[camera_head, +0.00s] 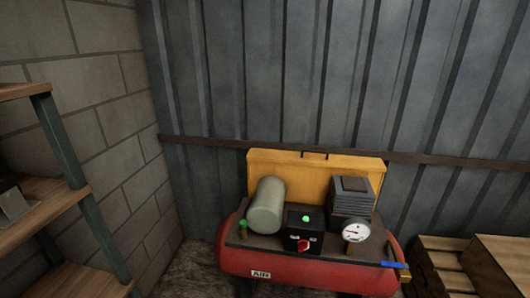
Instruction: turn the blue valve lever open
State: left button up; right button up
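The blue valve lever (394,265) is at the right end of the red air compressor tank (320,261), low in the head view. It looks close to horizontal and points out to the right. A small yellowish fitting shows beside it at the tank's end. Neither of my grippers is in the head view, so nothing is seen touching the lever.
On the compressor are a green-lit control box (303,229), a pressure gauge (355,232) and a grey cylinder (266,205). A yellow panel (315,163) stands behind. Wooden shelves (42,205) are at left, pallets and a box (497,262) at right. Walls close off the back.

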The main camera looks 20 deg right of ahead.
aim_at(404, 266)
jog(key=z, duration=1.45)
